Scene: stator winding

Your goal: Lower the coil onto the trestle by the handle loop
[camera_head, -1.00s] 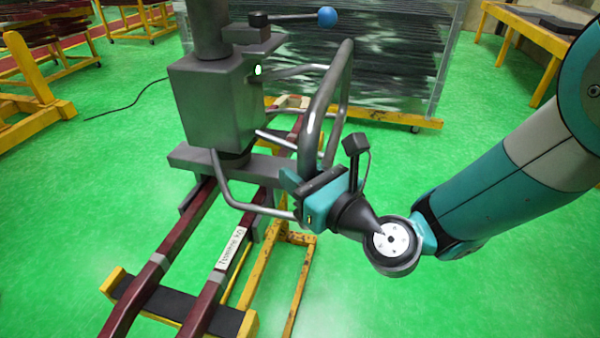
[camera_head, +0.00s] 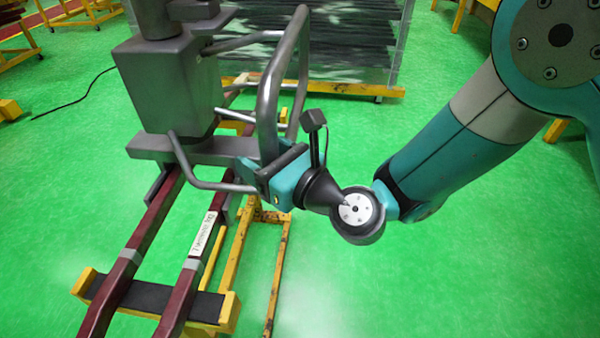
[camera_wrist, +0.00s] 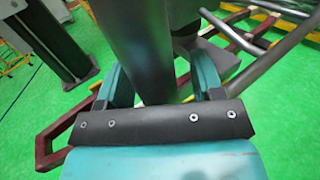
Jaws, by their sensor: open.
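The coil, a dark red pair of long bars (camera_head: 120,272) with a white label, hangs under a grey lifting device (camera_head: 170,80). Its near part crosses over the black pad of the yellow trestle (camera_head: 228,315); I cannot tell whether it touches. The handle loop (camera_head: 268,100) is a thick grey tube on the device's right side. My gripper (camera_head: 256,172) is at the lower end of this loop. In the wrist view my open gripper (camera_wrist: 160,88) has its teal fingers on both sides of the loop's tube (camera_wrist: 147,45). The fingertips are partly hidden.
A rack of dark sheets (camera_head: 330,45) stands on a yellow wheeled base behind the device. A thinner grey bar (camera_head: 205,180) curves out below the loop. Other yellow stands are at the far left. The green floor (camera_head: 460,260) is free at the right. A black cable lies at the left.

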